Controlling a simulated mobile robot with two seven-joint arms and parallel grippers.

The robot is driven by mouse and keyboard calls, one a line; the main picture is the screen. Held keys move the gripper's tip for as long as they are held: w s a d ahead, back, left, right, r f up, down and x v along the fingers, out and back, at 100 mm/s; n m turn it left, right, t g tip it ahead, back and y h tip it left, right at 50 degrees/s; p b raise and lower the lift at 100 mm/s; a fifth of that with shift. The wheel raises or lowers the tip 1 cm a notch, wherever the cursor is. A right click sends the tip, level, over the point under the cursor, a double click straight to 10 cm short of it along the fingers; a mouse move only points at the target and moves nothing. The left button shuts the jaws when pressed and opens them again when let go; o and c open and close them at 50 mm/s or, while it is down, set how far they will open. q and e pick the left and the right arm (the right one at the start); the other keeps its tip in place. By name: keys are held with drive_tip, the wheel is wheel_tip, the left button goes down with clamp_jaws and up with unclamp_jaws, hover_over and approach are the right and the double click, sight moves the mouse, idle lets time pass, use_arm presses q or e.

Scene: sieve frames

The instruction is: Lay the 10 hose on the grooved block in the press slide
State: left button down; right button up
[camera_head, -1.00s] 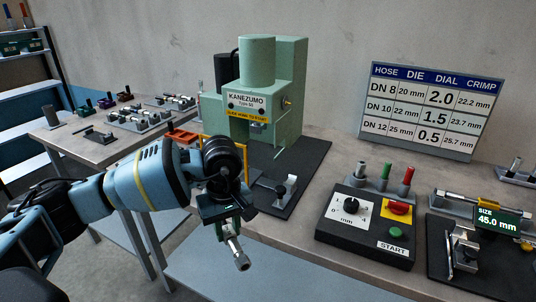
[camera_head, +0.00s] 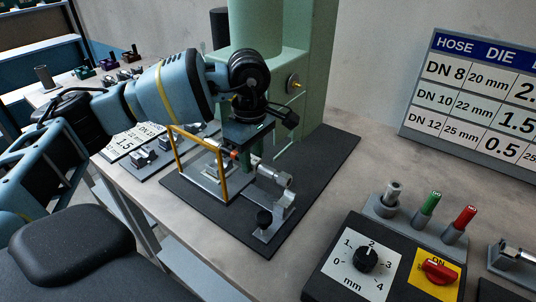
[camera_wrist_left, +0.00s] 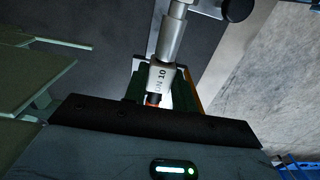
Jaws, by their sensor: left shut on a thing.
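My left gripper (camera_head: 246,158) is shut on the DN 10 hose (camera_head: 272,176) and points down at the front of the green press. The hose's silver fitting sticks out to the right of the jaws. In the left wrist view the fingers (camera_wrist_left: 158,98) grip the hose, and its silver sleeve (camera_wrist_left: 162,74) reads "10". My right gripper is not in view.
A small grey stand with a black knob (camera_head: 267,219) is just in front of the hose end. The green press (camera_head: 312,90) rises behind on a black mat (camera_head: 330,165). The dial box (camera_head: 372,262) is at right. Bare tabletop lies between mat and box.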

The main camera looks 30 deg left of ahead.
sight(253, 170)
use_arm(q)
drive_tip(key=shift+f, duration=0.8)
drive_tip(key=shift+w, duration=0.1)
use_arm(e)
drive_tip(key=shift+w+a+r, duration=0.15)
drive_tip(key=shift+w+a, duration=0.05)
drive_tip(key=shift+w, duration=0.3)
use_arm(q)
drive_tip(key=shift+d, duration=0.1)
